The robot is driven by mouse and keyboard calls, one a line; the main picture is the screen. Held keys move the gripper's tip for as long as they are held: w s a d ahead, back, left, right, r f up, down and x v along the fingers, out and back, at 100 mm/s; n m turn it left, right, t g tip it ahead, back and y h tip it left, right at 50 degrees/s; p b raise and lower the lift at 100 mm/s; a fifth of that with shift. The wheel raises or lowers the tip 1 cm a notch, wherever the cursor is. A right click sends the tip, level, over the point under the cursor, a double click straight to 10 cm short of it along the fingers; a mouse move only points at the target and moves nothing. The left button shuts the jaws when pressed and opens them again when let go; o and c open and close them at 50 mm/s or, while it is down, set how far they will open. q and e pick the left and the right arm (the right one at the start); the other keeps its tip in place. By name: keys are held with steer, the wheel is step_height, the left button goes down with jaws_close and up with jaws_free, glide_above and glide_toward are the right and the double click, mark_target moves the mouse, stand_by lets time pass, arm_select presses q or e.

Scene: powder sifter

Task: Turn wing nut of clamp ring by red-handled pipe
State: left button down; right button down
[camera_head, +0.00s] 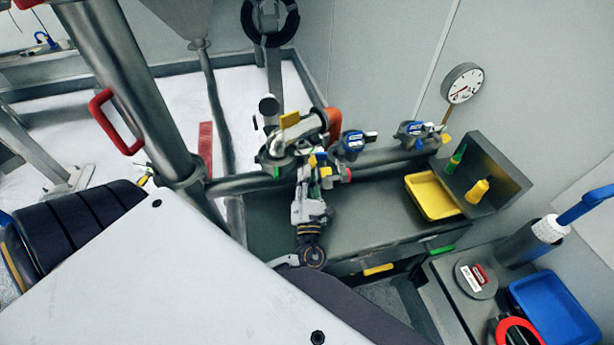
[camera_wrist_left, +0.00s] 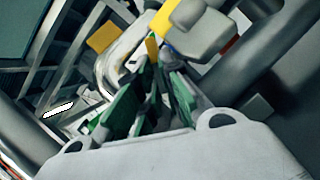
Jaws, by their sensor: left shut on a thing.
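The thick grey pipe (camera_head: 125,85) with a red handle (camera_head: 117,122) slants down at the left of the head view. A horizontal pipe runs right from its lower end to a cluster of metal fittings and clamps (camera_head: 275,158). My left gripper (camera_head: 313,168) is at the right side of this cluster. In the left wrist view its green-padded fingers (camera_wrist_left: 160,78) are closed around a small yellow piece, seemingly the wing nut (camera_wrist_left: 152,48). Curved metal of the clamp ring (camera_wrist_left: 122,58) is just beyond. The fingers hide part of the nut. My right gripper is not in view.
Blue-capped fittings (camera_head: 353,142) and an orange part (camera_head: 334,122) stand close to the gripper. A round gauge (camera_head: 462,83) is on the right wall. A yellow tray (camera_head: 412,180) and a blue tray (camera_head: 515,290) are at the right. The grey bench between is mostly clear.

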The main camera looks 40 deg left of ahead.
arm_select(q)
steer(key=shift+n, duration=0.4)
steer(key=c, duration=1.6)
jaws_free()
steer(key=shift+d, duration=0.1)
steer(key=shift+m, duration=0.3)
steer(key=shift+s+r+m+h+p, duration=0.15)
steer(key=shift+m+h+p, duration=0.45)
steer(key=shift+m+p, duration=0.5)
steer(key=shift+m, duration=0.5)
